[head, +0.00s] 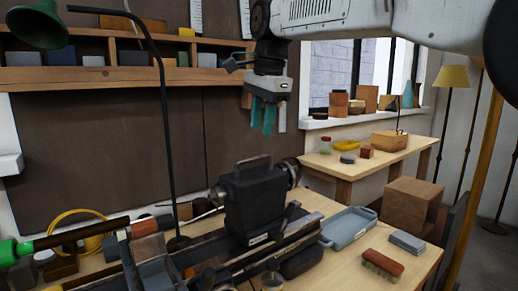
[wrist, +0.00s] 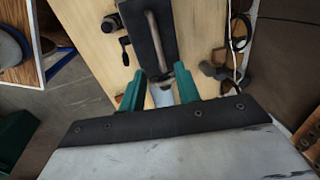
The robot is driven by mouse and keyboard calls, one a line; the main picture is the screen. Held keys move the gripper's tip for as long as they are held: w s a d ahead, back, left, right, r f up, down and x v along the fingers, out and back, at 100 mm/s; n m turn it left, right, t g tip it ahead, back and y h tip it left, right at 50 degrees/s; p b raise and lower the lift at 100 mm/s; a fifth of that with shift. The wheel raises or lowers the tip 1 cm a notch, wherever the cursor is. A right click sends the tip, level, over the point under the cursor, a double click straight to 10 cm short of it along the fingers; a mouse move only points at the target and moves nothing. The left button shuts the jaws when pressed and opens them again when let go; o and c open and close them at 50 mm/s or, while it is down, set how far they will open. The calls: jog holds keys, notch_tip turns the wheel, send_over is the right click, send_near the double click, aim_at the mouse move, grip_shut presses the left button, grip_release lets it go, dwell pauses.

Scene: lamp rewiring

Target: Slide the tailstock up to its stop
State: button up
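The tailstock (head: 255,203) looks to be the black block with a bar handle (head: 253,162) on top. It sits on the dark rails of the lathe bed (head: 215,254), with a round wheel-like part at its right. My gripper (head: 263,126) hangs well above it, teal fingers pointing down, apart and empty. In the wrist view, my gripper (wrist: 159,76) has its fingers spread. The tailstock (wrist: 141,40) and its bar handle (wrist: 154,38) lie beyond the fingertips. I cannot make out the stop.
A green-ended rod (head: 75,236) lies along the left of the lathe. A thin black lamp post (head: 165,130) stands behind it. A blue-grey tray (head: 349,228), a brush (head: 382,265) and grey blocks (head: 407,242) lie on the bench to the right. Space above the tailstock is clear.

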aim_at(259, 158)
jog(key=f, duration=0.4)
jog(key=w+f, duration=0.1)
jog(key=f, duration=0.2)
jog(key=shift+a, duration=0.35)
grip_shut()
